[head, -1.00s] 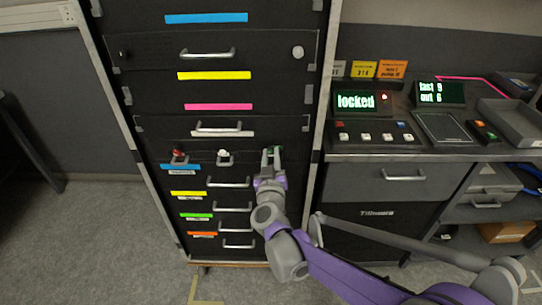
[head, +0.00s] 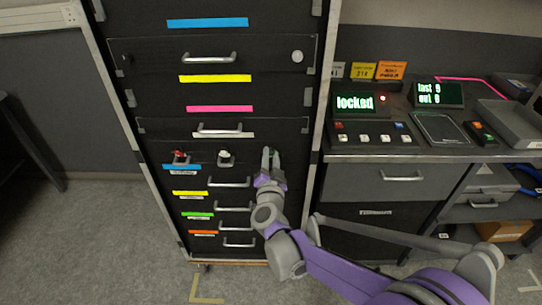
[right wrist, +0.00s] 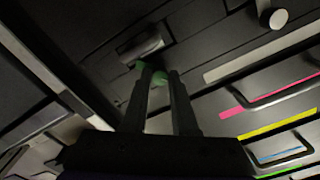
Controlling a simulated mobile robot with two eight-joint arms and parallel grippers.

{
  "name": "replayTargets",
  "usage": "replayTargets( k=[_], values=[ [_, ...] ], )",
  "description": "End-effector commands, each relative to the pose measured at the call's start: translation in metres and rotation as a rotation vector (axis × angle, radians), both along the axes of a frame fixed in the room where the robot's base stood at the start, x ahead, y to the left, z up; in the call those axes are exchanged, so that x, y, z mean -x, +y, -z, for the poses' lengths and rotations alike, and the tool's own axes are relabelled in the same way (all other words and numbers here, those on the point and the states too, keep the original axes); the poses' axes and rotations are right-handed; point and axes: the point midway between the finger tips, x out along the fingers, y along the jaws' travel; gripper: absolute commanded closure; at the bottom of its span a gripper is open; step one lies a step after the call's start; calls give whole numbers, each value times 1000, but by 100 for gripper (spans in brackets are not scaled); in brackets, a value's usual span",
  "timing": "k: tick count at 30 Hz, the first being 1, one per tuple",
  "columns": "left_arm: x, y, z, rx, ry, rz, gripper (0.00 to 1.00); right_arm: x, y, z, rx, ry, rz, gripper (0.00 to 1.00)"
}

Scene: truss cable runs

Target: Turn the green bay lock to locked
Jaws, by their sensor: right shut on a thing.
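The green bay lock (head: 275,151) sits on the black cabinet front, at the right end of a row of small locks. My right gripper (head: 270,151) reaches up to it and covers most of it. In the right wrist view the lock's green part (right wrist: 160,77) shows between and beside the fingertips (right wrist: 160,73), and my right gripper is shut on it. The exact angle of the lock is hard to tell. A green-lettered display (head: 355,103) on the right bench reads "locked". My left gripper is out of view.
A red lock (head: 180,155) and a white lock (head: 225,157) sit left in the same row. Drawer handles (head: 229,182) stick out below. The bench (head: 420,150) stands right of the cabinet. Open floor lies to the left.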

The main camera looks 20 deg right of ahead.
Motion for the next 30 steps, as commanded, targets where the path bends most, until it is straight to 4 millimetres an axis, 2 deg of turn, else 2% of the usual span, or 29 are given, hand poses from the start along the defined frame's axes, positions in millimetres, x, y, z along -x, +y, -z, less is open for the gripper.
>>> replayTargets(
  k=[15, 30],
  values=[
    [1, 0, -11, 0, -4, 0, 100, 0, 0, -1, -449, -129, 0, 100],
    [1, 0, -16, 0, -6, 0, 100, 0, 0, 0, -670, -193, 0, 100]
  ],
)
